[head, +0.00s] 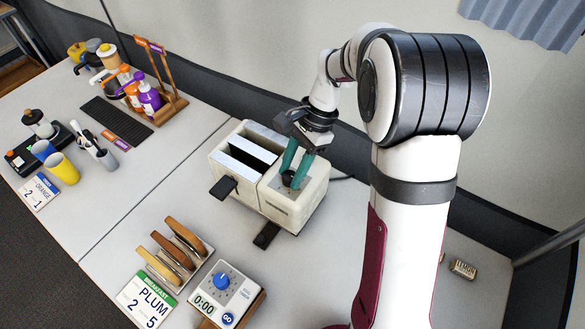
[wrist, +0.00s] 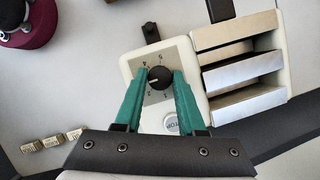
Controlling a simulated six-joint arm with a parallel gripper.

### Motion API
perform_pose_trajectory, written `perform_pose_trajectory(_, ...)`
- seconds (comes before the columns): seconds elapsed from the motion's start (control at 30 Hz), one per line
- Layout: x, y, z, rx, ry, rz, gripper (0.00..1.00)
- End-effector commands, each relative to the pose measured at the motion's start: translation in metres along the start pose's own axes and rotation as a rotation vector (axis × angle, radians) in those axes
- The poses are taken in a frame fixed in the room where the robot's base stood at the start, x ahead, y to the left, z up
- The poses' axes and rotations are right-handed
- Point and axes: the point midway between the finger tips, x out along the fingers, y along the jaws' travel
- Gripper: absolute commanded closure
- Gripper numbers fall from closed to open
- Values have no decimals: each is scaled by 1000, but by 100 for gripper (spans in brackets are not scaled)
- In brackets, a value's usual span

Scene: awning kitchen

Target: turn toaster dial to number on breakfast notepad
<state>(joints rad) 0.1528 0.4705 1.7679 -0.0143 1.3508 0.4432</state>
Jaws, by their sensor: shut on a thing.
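The cream toaster (head: 251,196) stands mid-table in the head view. Its black dial (wrist: 160,77) sits on a grey plate with numbers around it in the wrist view. The dial's white mark points left; the number it meets is too small to read surely. My gripper (wrist: 160,82) has its two teal fingers shut on the dial, one on each side. In the head view my gripper (head: 291,179) reaches down on the toaster top, and the fingers partly hide the dial. The breakfast notepad (head: 147,301) at the lower left reads PLUM, with 2 and 5 below.
A toast rack (head: 175,252) and a timer with a blue knob (head: 222,281) stand in front of the toaster. A second notepad (head: 40,191) reads ORANGE, 2 and 1. A round button (wrist: 172,124) lies near the dial. Metal toaster slots (wrist: 240,67) are beside it.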

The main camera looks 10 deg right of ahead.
Motion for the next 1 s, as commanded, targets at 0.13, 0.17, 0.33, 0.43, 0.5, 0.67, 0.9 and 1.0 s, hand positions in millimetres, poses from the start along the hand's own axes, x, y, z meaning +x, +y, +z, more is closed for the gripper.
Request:
perform_pose_trajectory(0.13,1,-1,0,-125,1,55,100)
perform_pose_trajectory(0.17,1,-1,0,-150,0,65,100)
perform_pose_trajectory(0.33,1,-2,0,-293,0,125,100)
perform_pose_trajectory(0.43,1,-2,0,-369,1,156,100)
perform_pose_trajectory(0.5,1,-2,0,-419,1,176,100)
perform_pose_trajectory(0.67,1,-3,0,-511,1,215,100)
perform_pose_trajectory(0.9,1,-4,1,-601,1,251,100)
perform_pose_trajectory(1.0,1,-3,1,-620,0,260,100)
